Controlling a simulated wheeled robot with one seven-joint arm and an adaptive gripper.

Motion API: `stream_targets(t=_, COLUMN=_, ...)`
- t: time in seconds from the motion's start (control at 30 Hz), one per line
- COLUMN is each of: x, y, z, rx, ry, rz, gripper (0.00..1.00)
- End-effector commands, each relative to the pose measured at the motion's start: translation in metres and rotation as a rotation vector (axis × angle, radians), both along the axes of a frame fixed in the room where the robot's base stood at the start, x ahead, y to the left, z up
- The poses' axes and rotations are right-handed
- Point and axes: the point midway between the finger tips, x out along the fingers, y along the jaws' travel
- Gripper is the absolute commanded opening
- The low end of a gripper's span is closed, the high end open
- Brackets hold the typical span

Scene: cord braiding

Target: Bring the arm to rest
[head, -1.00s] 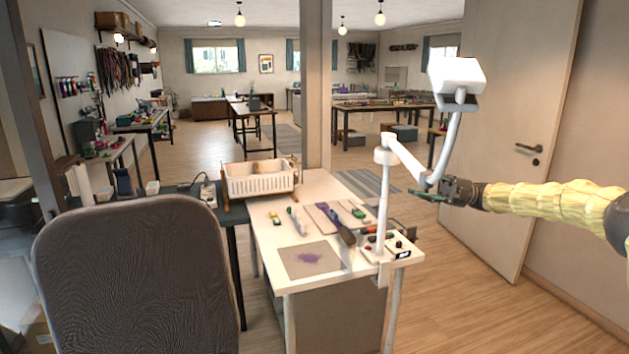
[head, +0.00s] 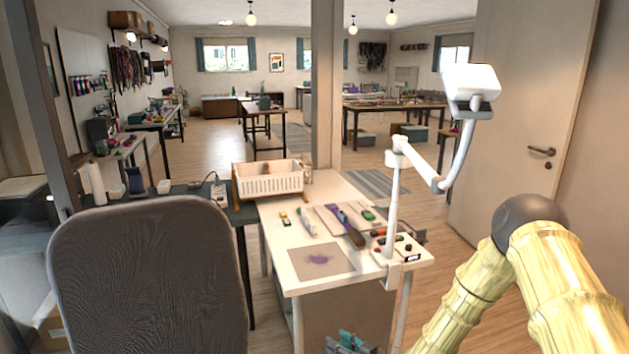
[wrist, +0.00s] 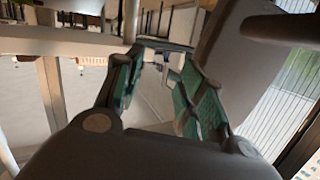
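My arm, in a yellow ribbed cover, is folded at the right of the head view, with its elbow raised and its forearm running down out of the frame. My gripper (head: 348,344) shows at the bottom edge of the head view, low in front of the white worktable (head: 310,277) and below its top. In the wrist view my gripper (wrist: 158,82) has its two green-padded fingers apart, with nothing held between them. The lower part of the gripper is cut off in the head view.
A dark chair (head: 148,275) stands left of the table. The table holds a white basket (head: 270,180), a mat (head: 320,262) with a purple patch, and small tools. A white lamp (head: 470,79) is clamped at its right edge. A door (head: 510,130) stands at the right.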

Motion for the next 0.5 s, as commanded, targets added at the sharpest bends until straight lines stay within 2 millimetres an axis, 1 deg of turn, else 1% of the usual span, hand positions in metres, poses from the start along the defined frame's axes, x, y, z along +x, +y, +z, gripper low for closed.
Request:
stream_targets(t=0.03, x=-0.023, y=0.0, z=-0.021, rx=-0.022, ry=0.082, rz=-0.021, gripper=0.39)
stream_targets(t=0.07, x=-0.035, y=-0.002, z=-0.033, rx=-0.036, ry=0.129, rz=-0.037, gripper=0.39)
stream_targets(t=0.1, x=-0.053, y=-0.005, z=-0.048, rx=-0.055, ry=0.192, rz=-0.058, gripper=0.39)
stream_targets(t=0.17, x=-0.08, y=-0.011, z=-0.069, rx=-0.085, ry=0.283, rz=-0.088, gripper=0.39)
stream_targets(t=0.2, x=-0.098, y=-0.015, z=-0.082, rx=-0.105, ry=0.342, rz=-0.109, gripper=0.39)
stream_targets(t=0.27, x=-0.128, y=-0.023, z=-0.1, rx=-0.139, ry=0.43, rz=-0.14, gripper=0.39)
stream_targets(t=0.3, x=-0.148, y=-0.028, z=-0.111, rx=-0.161, ry=0.488, rz=-0.162, gripper=0.39)
stream_targets(t=0.37, x=-0.178, y=-0.038, z=-0.125, rx=-0.197, ry=0.574, rz=-0.194, gripper=0.39)
stream_targets(t=0.4, x=-0.199, y=-0.044, z=-0.133, rx=-0.22, ry=0.628, rz=-0.216, gripper=0.39)
stream_targets(t=0.47, x=-0.23, y=-0.055, z=-0.143, rx=-0.255, ry=0.711, rz=-0.249, gripper=0.39)
stream_targets(t=0.5, x=-0.252, y=-0.063, z=-0.149, rx=-0.282, ry=0.765, rz=-0.273, gripper=0.39)
